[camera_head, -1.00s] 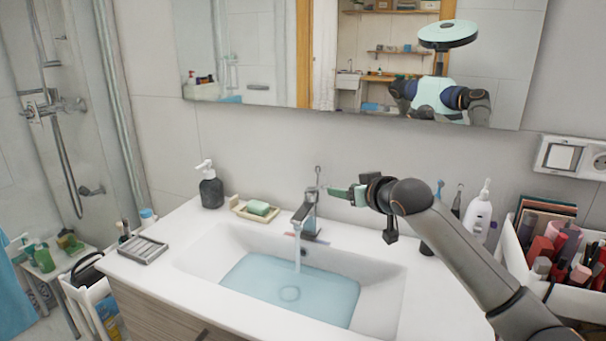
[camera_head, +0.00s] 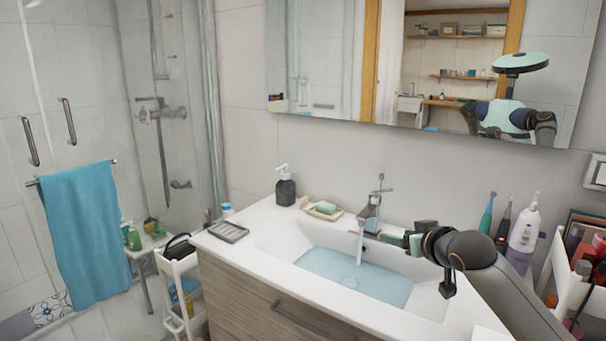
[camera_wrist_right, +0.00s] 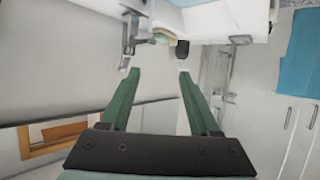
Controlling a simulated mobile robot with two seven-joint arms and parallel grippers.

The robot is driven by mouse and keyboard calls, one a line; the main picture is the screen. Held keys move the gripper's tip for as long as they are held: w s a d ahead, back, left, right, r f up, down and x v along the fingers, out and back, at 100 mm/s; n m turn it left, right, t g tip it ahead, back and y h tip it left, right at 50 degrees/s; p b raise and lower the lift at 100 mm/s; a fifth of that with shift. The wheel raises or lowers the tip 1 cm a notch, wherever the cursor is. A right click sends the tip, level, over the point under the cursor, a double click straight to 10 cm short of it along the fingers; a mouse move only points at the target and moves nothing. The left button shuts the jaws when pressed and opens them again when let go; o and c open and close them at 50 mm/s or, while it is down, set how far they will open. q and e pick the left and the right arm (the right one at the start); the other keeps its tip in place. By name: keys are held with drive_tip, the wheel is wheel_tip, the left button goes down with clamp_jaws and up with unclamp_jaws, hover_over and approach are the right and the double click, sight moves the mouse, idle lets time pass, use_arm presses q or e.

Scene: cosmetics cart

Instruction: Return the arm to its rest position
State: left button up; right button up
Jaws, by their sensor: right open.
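My right arm comes in from the lower right in the head view. Its gripper (camera_head: 388,238) is over the sink basin, close to the right of the faucet (camera_head: 368,212) in the picture; I cannot tell whether they touch. In the right wrist view the two green fingers (camera_wrist_right: 158,77) are spread apart with nothing between them, so the gripper is open and empty. My left arm and gripper are not in view.
Water runs from the faucet into the filled sink (camera_head: 358,277). A soap dish (camera_head: 322,210), dark soap dispenser (camera_head: 285,187) and grey tray (camera_head: 228,232) are on the counter. Toothbrushes (camera_head: 487,213), a white bottle (camera_head: 523,232) and a cosmetics box (camera_head: 556,262) stand beside my right arm.

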drive_tip(key=s+a+f, duration=0.1)
drive_tip(key=s+f, duration=0.1)
drive_tip(key=f, duration=0.1)
drive_tip(key=s+a+f+g, duration=0.1)
drive_tip(key=f, duration=0.3)
drive_tip(key=s+a+f+g, duration=0.1)
drive_tip(key=s+f, duration=0.1)
drive_tip(key=f, duration=0.1)
drive_tip(key=shift+s+a+f+n, duration=0.25)
drive_tip(key=shift+s+f+n, duration=0.05)
drive_tip(key=shift+f+n, duration=0.1)
drive_tip(key=s+f+g, duration=0.2)
drive_tip(key=s+f, duration=0.5)
drive_tip(key=s, duration=0.4)
drive_tip(key=s+f+g, duration=0.2)
drive_tip(key=s+f, duration=0.5)
drive_tip(key=s, duration=0.3)
drive_tip(key=s+d+f+m+g+h, duration=0.1)
drive_tip(key=s+d+f+g, duration=0.1)
drive_tip(key=s, duration=0.6)
drive_tip(key=s+d+f+g+h, duration=0.1)
drive_tip(key=s+d+h, duration=0.1)
drive_tip(key=s, duration=0.7)
drive_tip(key=w+a+f+t+y+p, duration=0.1)
drive_tip(key=w+a+f+t, duration=0.3)
drive_tip(key=f, duration=0.5)
drive_tip(key=shift+w+a+f+t+y, duration=0.35)
drive_tip(key=shift+w+t+y, duration=0.25)
drive_tip(key=shift+y, duration=0.2)
idle(1.1)
